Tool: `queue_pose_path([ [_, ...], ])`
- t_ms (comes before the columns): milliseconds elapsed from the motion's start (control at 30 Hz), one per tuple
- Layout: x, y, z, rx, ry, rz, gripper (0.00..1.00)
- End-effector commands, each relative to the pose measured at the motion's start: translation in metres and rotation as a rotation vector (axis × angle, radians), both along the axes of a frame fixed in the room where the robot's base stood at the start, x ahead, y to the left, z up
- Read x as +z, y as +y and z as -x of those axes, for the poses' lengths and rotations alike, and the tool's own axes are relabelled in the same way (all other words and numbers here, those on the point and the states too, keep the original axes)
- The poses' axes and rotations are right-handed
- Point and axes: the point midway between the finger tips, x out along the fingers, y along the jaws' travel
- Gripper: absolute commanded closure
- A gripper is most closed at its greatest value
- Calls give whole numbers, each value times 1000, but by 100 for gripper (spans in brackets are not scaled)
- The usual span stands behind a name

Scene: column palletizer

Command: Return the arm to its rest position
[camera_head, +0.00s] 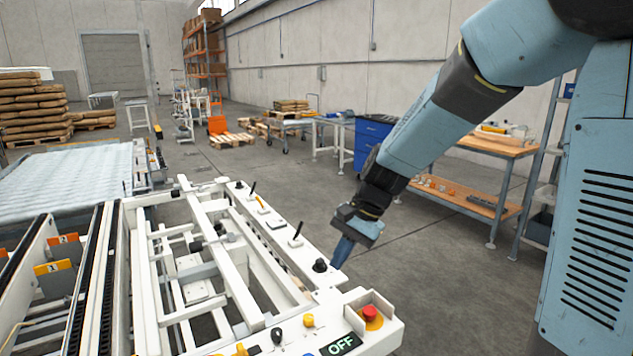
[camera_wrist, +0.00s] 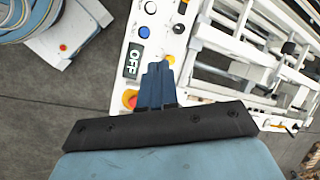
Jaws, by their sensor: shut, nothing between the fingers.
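My gripper (camera_head: 342,252) hangs from my blue arm at the right edge of the white machine panel (camera_head: 335,300) in the head view. In the wrist view my gripper (camera_wrist: 157,70) has its blue fingers together, shut with nothing between them. The fingers point toward the panel with its knobs and buttons. Whether the tips touch the panel cannot be told. The arm reaches down and forward from the upper right of the head view.
A red emergency button (camera_head: 370,313) and an OFF display (camera_head: 342,345) sit at the panel's near corner. Levers (camera_head: 297,231) stand up along its top. The concrete floor (camera_head: 440,270) to the right is clear.

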Motion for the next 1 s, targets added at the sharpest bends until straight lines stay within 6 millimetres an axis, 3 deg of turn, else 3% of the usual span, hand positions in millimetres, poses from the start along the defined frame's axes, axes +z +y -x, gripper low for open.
queue_pose_path([
  [100,23,-23,13,44,-92,39,100],
  [500,79,-95,65,192,-360,203,100],
  [1000,121,-171,139,340,-623,454,100],
])
